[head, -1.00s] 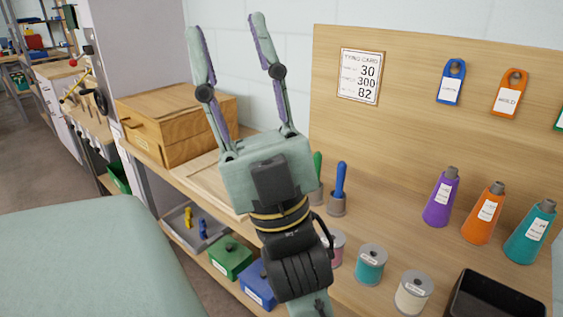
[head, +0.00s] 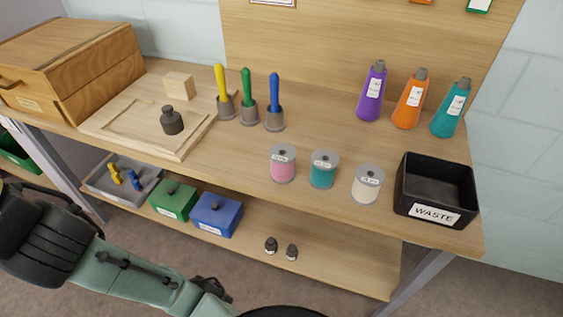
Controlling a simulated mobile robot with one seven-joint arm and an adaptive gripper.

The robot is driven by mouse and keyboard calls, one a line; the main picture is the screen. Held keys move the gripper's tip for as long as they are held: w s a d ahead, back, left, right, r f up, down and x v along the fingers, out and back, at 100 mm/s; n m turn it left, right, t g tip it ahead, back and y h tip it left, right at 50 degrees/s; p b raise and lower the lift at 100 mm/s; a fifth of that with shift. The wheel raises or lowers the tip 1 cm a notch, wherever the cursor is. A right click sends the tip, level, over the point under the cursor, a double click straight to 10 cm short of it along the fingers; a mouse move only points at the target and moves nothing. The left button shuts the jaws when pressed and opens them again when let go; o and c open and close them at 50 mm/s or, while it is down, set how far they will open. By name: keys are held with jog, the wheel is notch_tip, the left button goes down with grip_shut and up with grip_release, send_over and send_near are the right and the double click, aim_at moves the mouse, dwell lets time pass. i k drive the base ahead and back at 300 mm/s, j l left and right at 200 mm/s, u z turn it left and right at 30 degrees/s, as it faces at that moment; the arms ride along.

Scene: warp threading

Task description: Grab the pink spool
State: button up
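The pink spool (head: 283,166) stands upright near the front edge of the wooden bench, at the left end of a row of three spools. A teal spool (head: 323,172) and a cream spool (head: 368,186) stand to its right. Nothing covers the pink spool. My arm shows at the lower left, but my gripper is out of the picture, so its fingers cannot be seen.
A black waste bin (head: 437,190) stands right of the spools. Yellow, green and blue handled tools (head: 248,98) stand in grey holders behind. Purple, orange and teal cones (head: 410,100) stand at the back. A wooden tray (head: 190,140) lies left. A lower shelf (head: 330,262) holds boxes.

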aim_at(283, 156)
jog(key=k+j, duration=0.1)
jog(key=j, duration=0.25)
jog(key=k+j, duration=0.1)
jog(key=j, duration=0.25)
jog(key=k+j+z, duration=0.1)
jog(key=j, duration=0.2)
jog(key=k+j, duration=0.1)
jog(key=j, duration=0.25)
